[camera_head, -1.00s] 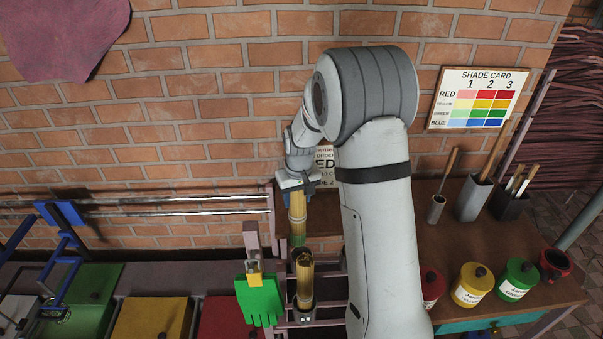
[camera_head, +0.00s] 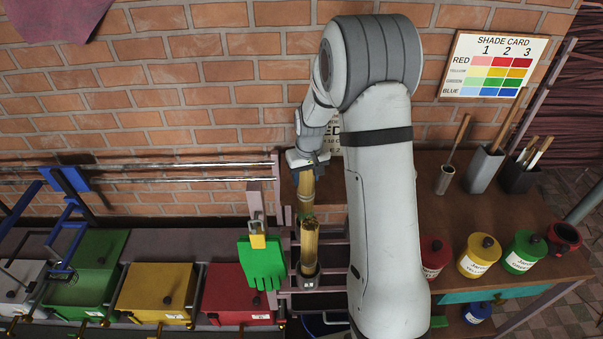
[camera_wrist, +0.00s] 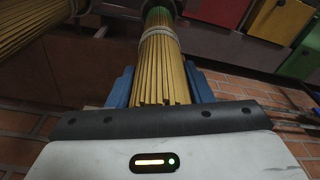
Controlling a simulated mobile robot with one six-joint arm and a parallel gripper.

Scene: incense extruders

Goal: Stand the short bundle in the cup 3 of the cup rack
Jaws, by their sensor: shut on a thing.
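My gripper (camera_head: 307,170) is shut on a bundle of tan sticks (camera_head: 306,190), which hangs upright below it. In the wrist view this bundle (camera_wrist: 163,65) sits between the blue fingers (camera_wrist: 160,88), with a pale band and a green far end. That end meets a dark round rim (camera_wrist: 158,6); I cannot tell whether it is inside. Another bundle (camera_head: 309,243) stands in a dark front cup (camera_head: 307,279) of the cup rack (camera_head: 330,240). It also shows at the left of the wrist view (camera_wrist: 30,28). The cup numbers are not readable, and my arm hides part of the rack.
A green glove (camera_head: 262,264) hangs just left of the rack. Red (camera_head: 237,294), yellow (camera_head: 155,292) and green (camera_head: 95,265) bins stand farther left. Jars, including a yellow one (camera_head: 478,258), and tool holders (camera_head: 482,168) stand on the right bench. A brick wall is behind.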

